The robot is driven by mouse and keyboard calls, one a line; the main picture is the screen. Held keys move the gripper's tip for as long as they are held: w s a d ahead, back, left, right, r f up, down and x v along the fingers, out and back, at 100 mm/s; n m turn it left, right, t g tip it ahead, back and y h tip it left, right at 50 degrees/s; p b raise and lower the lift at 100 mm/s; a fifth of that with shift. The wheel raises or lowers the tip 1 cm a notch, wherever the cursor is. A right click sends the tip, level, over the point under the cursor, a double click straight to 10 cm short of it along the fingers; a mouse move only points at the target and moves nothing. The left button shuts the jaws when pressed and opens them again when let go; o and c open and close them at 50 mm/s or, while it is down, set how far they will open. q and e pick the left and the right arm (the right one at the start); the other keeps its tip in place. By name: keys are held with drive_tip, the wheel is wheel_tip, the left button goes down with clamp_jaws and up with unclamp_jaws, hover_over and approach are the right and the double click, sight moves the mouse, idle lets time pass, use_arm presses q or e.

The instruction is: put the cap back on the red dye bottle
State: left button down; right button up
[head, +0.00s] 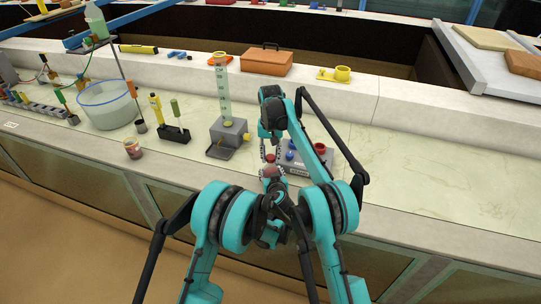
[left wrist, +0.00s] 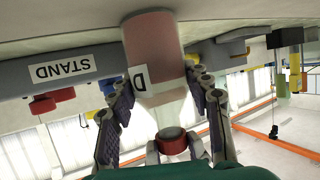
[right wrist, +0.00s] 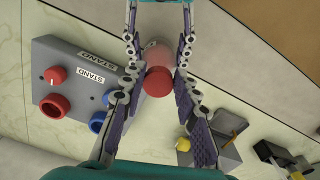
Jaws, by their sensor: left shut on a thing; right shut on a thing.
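The red dye bottle (left wrist: 155,55) has a pink body, a clear upper part and a white label. My left gripper (left wrist: 160,88) is shut on its body, with one finger on each side. The bottle also shows in the head view (head: 271,172). The red cap (right wrist: 158,81) is between the fingertips of my right gripper (right wrist: 158,78), which reaches in from the bench side. The cap is in line with the bottle's neck, at its mouth end, also seen in the left wrist view (left wrist: 172,140). Whether it is seated cannot be told.
A grey stand (right wrist: 75,88) with red and blue round parts is close beside the grippers on the bench. A grey block with a measuring cylinder (head: 224,90) stands to the left. A small cup (head: 132,148) is near the front edge. The right bench is clear.

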drive_tip(key=shift+f, duration=0.35)
drive_tip(key=m, duration=0.6)
drive_tip(key=shift+w+a, duration=0.15)
drive_tip(key=shift+a, duration=0.15)
drive_tip(key=m, duration=0.7)
drive_tip(key=shift+w+a, duration=0.15)
drive_tip(key=shift+w, duration=0.1)
drive_tip(key=m, duration=0.7)
drive_tip(key=shift+w, duration=0.3)
drive_tip(key=m, duration=0.4)
drive_tip(key=shift+w+m, duration=0.15)
drive_tip(key=shift+m, duration=0.25)
drive_tip(key=m, duration=0.4)
drive_tip(key=shift+w+d, duration=0.15)
drive_tip(key=shift+d, duration=0.1)
drive_tip(key=o, duration=1.3)
